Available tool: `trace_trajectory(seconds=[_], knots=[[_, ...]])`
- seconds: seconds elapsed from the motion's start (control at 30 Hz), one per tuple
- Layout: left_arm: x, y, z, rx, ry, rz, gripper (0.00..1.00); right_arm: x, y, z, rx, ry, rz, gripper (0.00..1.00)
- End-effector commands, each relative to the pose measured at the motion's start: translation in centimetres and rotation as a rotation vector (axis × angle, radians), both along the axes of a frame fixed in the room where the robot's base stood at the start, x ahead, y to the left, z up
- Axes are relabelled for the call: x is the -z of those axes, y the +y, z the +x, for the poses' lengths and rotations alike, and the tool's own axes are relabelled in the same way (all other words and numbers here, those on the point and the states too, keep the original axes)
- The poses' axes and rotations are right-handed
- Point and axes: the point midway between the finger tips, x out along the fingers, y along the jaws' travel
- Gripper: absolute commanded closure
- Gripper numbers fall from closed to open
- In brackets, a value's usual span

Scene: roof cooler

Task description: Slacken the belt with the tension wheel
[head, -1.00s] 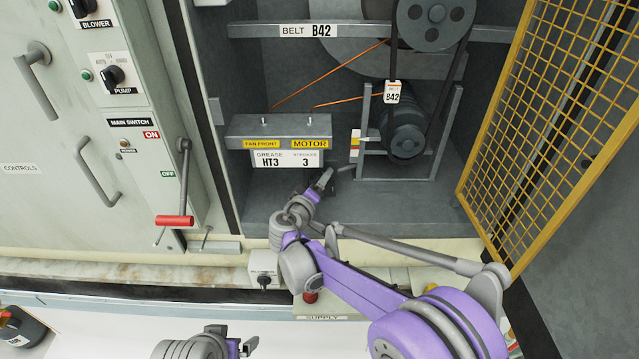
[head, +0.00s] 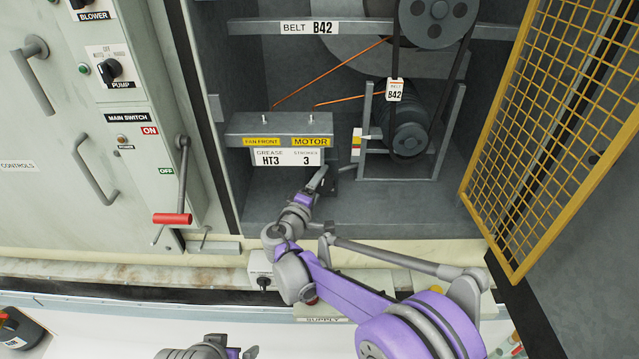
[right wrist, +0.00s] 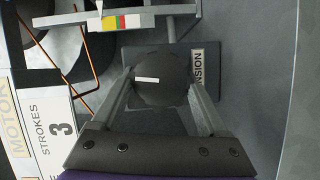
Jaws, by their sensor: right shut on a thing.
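The tension wheel (right wrist: 160,95) is a dark round knob with a white mark on its face, in the right wrist view. It sits in front of a plate lettered "...NSION" (right wrist: 198,68). My right gripper (right wrist: 160,84) is shut on it, one finger on each side. In the head view my right gripper (head: 321,176) reaches low into the cabinet, and the wheel is mostly hidden there. The black belt (head: 447,92) runs from the upper pulley (head: 438,18) to the motor (head: 405,136). My left gripper (head: 248,352) is cut off at the bottom edge.
A coloured strip (head: 356,145) stands beside the motor frame and also shows in the right wrist view (right wrist: 121,21). The grease box (head: 282,126) is left of my right gripper. A yellow mesh door (head: 555,130) stands open at right; a red-handled lever (head: 172,218) is at left.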

Motion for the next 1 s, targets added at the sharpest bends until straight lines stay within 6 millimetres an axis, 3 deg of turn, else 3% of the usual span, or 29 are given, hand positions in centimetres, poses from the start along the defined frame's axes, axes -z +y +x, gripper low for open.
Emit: trace_trajectory(seconds=[0.27, 0.3, 0.4, 0.73, 1.0], knots=[[0.0, 0.0, 0.0, 0.000, 0.000, 0.000, 0.00, 0.0, -0.1, 0.0, 0.001, 0.001, 0.001, 0.79], [0.0, 0.0, 0.0, 0.000, 0.000, 0.000, 0.00, 0.0, -0.1, 0.0, 0.001, 0.001, 0.001, 0.18], [0.0, 0.0, 0.0, 0.000, 0.000, 0.000, 0.00, 0.0, 0.0, 0.0, 0.001, 0.001, 0.001, 0.00], [0.1, 0.0, 0.0, 0.000, 0.001, 0.000, 0.00, 0.0, 0.3, -0.6, -0.001, 0.000, 0.001, 0.00], [1.0, 0.0, -0.3, 0.000, 0.006, 0.000, 0.00, -0.2, 2.2, -5.2, -0.003, 0.001, 0.002, 0.00]])
